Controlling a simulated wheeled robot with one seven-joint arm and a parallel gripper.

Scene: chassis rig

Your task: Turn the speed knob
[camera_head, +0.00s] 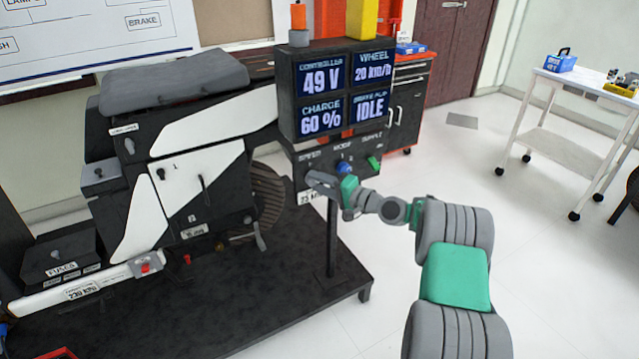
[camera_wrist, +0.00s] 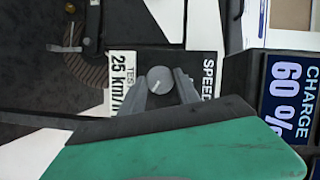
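The speed knob is a round grey dial (camera_wrist: 159,79) with a pale pointer line, beside the sideways "SPEED" label in the wrist view. My gripper (camera_wrist: 160,84) has one finger on each side of it. The fingertips are close to its sides; whether they press on it is unclear. In the head view my gripper (camera_head: 312,180) is at the lower left of the control panel (camera_head: 323,160), under the "SPEED" label, and hides the knob. A "TEST 25 km/h" label (camera_wrist: 121,82) is beside the knob.
A blue mode knob (camera_head: 344,167) and a green supply switch (camera_head: 374,163) are close to the right of my gripper. The display box (camera_head: 328,122) above reads 49 V, 20 km/h, 60 % and IDLE. A black scooter chassis (camera_head: 165,165) stands at left.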

